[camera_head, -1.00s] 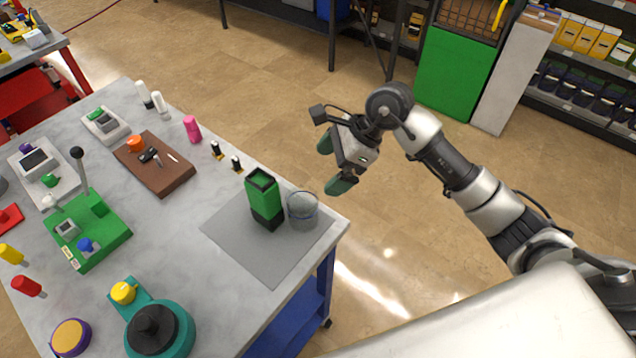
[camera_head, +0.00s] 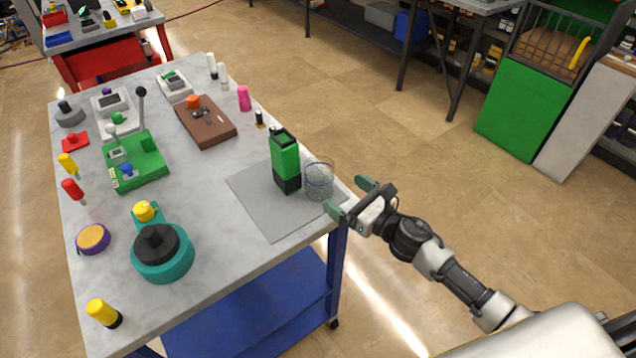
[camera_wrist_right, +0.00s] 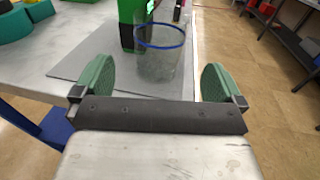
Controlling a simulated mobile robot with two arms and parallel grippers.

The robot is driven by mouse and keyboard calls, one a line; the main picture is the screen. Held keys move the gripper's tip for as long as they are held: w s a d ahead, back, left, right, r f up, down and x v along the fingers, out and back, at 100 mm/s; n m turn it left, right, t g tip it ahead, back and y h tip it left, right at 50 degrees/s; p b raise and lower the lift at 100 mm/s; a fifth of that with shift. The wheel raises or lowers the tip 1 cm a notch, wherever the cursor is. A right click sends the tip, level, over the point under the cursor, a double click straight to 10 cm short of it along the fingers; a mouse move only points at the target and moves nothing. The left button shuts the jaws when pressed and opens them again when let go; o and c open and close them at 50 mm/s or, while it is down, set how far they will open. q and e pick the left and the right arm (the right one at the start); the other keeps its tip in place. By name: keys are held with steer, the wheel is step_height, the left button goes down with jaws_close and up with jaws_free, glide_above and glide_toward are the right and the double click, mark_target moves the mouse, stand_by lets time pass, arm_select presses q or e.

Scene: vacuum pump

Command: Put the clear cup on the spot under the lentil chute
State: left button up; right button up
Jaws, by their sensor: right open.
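The clear cup (camera_head: 319,182) stands upright on the grey mat (camera_head: 277,220) at the table's right corner, beside the green and black block (camera_head: 285,162). My right gripper (camera_head: 350,200) is open at the table edge, with its green fingers pointing at the cup. In the right wrist view the cup (camera_wrist_right: 160,62), with a blue line near its rim, is ahead between the open fingers (camera_wrist_right: 156,78). The fingers appear apart from it. I cannot identify a lentil chute or its spot with certainty. My left gripper is not in view.
A brown board (camera_head: 206,128), a green device with a lever (camera_head: 137,168) and a teal and black device (camera_head: 162,258) stand farther left on the table. Small bottles line the far edge. Open floor lies right of the table.

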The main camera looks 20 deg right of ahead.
mark_target(331, 182)
steer(key=x, duration=0.3)
steer(key=shift+w, duration=0.1)
steer(key=shift+w+a+p, duration=0.2)
steer(key=shift+w+p, duration=0.05)
steer(key=shift+p, duration=0.05)
steer(key=shift+w+a+r, duration=0.1)
steer(key=shift+w, duration=0.05)
steer(key=p+x, duration=0.2)
steer(key=x, duration=0.2)
steer(key=shift+w+a, duration=0.25)
steer(key=shift+w, duration=0.05)
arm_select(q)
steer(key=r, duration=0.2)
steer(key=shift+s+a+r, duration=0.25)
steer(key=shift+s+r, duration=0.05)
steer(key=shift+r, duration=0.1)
arm_select(e)
steer(key=shift+c, duration=0.2)
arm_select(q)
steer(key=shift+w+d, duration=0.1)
arm_select(e)
steer(key=c, duration=1)
steer(key=shift+o, duration=0.2)
steer(key=shift+r, duration=0.1)
